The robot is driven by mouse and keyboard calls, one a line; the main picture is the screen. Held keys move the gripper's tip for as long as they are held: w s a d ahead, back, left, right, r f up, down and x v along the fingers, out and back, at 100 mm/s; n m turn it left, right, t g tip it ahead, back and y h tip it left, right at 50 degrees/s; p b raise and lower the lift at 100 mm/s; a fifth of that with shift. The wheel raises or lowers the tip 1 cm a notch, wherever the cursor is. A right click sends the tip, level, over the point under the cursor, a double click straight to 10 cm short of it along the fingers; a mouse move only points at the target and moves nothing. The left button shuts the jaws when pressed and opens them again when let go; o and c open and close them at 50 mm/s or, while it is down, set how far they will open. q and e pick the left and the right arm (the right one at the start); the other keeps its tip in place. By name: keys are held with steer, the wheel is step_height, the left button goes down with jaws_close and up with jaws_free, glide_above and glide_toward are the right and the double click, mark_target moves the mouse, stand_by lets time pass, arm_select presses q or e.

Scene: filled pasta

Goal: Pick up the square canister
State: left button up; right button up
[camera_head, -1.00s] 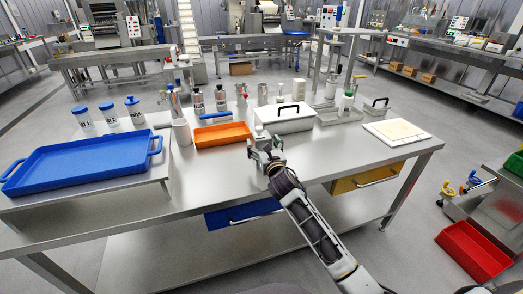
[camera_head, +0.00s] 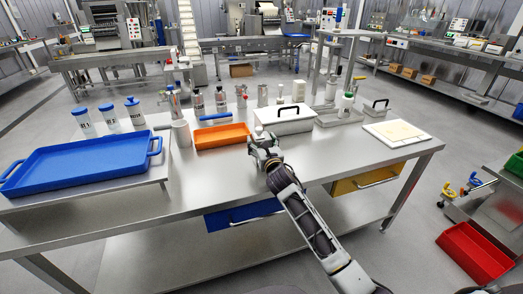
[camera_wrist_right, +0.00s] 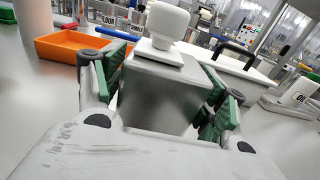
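The square canister (camera_wrist_right: 165,92) is grey metal, with a white square lid (camera_wrist_right: 160,58) and a rounded white knob. In the right wrist view it stands upright on the table between the green-padded fingers of my right gripper (camera_wrist_right: 168,98). The fingers are spread, one along each side of the canister; contact is hard to tell. In the head view my right gripper (camera_head: 265,150) is at the middle of the steel table (camera_head: 225,180) and hides most of the canister. My left gripper is out of view.
An orange tray (camera_head: 222,141) lies left of the gripper and a lidded box with a black handle (camera_head: 284,124) behind it. Several bottles stand farther back. A blue tray (camera_head: 80,164) is at the left, a white board (camera_head: 397,132) at the right. The table front is clear.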

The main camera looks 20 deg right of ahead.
steer(key=c, duration=0.9)
steer(key=shift+o, duration=0.2)
steer(key=shift+r, duration=0.15)
steer(key=shift+r, duration=0.3)
steer(key=shift+r+p, duration=0.35)
steer(key=shift+r, duration=0.2)
step_height(320, 180, up, 5)
steer(key=shift+r+p, duration=0.15)
steer(key=shift+p, duration=0.7)
arm_select(q)
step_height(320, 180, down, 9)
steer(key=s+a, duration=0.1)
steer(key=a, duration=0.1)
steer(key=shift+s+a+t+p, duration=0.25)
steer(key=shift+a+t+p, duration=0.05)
steer(key=shift+p, duration=0.05)
arm_select(e)
steer(key=shift+r, duration=1.4)
